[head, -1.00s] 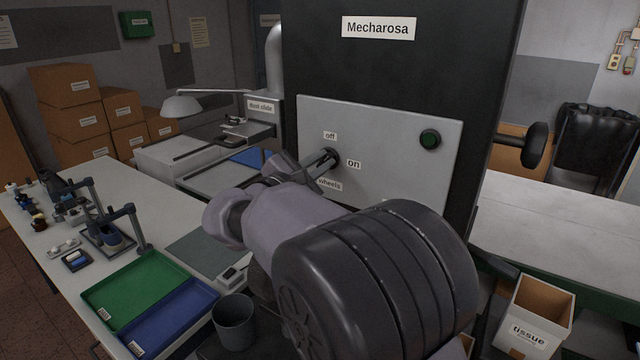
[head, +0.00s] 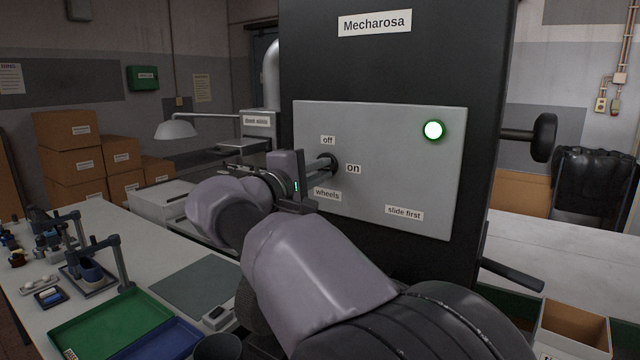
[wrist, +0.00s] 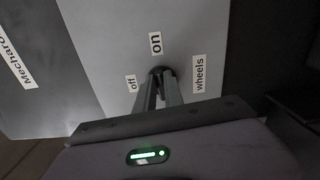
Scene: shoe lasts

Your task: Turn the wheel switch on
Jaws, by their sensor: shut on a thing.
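The wheel switch (head: 333,162) is a small dark knob on the grey panel (head: 390,165) of the black Mecharosa machine. Labels "off", "on" (head: 353,169) and "wheels" (head: 327,194) surround it. My gripper (head: 317,167) reaches it from the left and is shut on it. In the wrist view, the fingers of my gripper (wrist: 160,84) converge on the dark switch (wrist: 160,71), between "off" (wrist: 131,83) and "wheels" (wrist: 199,74), with "on" (wrist: 155,43) beyond. The fingers hide most of the switch, so I cannot tell its pointing. The round lamp (head: 433,130) glows bright white-green.
A "slide first" label (head: 404,212) is on the panel's lower right. A dark handwheel (head: 543,137) sticks out at right. The workbench at left holds a green tray (head: 105,322). A desk lamp (head: 177,129) and cardboard boxes (head: 66,130) stand behind.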

